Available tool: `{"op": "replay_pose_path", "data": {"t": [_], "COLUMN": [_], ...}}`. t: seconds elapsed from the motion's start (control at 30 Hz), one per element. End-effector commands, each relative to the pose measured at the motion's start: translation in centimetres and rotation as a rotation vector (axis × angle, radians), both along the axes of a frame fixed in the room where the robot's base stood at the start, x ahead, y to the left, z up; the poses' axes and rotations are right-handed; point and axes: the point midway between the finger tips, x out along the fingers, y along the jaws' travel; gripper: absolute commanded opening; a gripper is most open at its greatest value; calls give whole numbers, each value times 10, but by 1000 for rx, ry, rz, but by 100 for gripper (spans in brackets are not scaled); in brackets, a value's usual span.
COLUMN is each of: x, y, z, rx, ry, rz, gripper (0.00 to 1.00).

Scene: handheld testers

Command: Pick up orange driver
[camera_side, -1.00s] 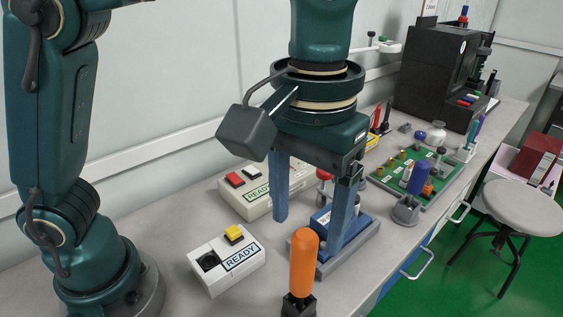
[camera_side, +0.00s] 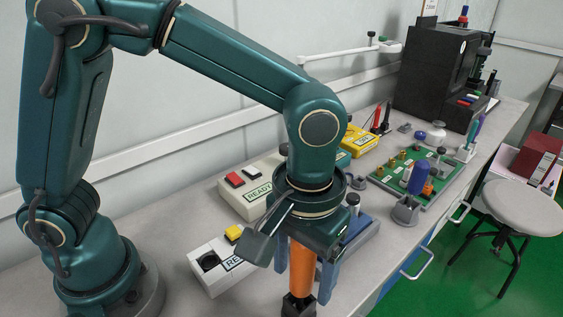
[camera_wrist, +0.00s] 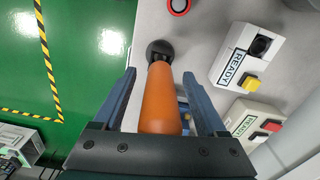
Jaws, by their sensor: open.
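The orange driver (camera_side: 302,270) stands upright in a small black holder (camera_side: 298,304) near the front edge of the bench. Its upper end is hidden under my wrist in the side view. My gripper (camera_side: 303,283) is open, with one blue-grey finger on each side of the orange handle. In the wrist view the driver (camera_wrist: 161,103) lies between the two fingers of the gripper (camera_wrist: 160,82), with a gap visible on both sides.
White READY boxes with yellow (camera_side: 210,262) and red (camera_side: 248,188) buttons stand left of and behind the driver. A blue tester (camera_side: 357,226) stands close behind the gripper. A green board (camera_side: 447,178) with parts and a stool (camera_side: 520,208) are at the right.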

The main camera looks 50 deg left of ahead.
Motion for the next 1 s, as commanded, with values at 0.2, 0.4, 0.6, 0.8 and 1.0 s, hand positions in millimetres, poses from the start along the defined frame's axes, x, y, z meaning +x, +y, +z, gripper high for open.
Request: {"op": "replay_pose_path", "data": {"t": [0.2,0.4,0.6,0.8,1.0], "x": [0,0,0,0,1], "y": [0,0,0,0,-1], "z": [0,0,0,1,15], "rx": [0,0,-1,-1,-2], "ry": [0,0,0,-1,-3], "rz": [0,0,0,0,0], "gripper": [74,0,0,0,0]}}
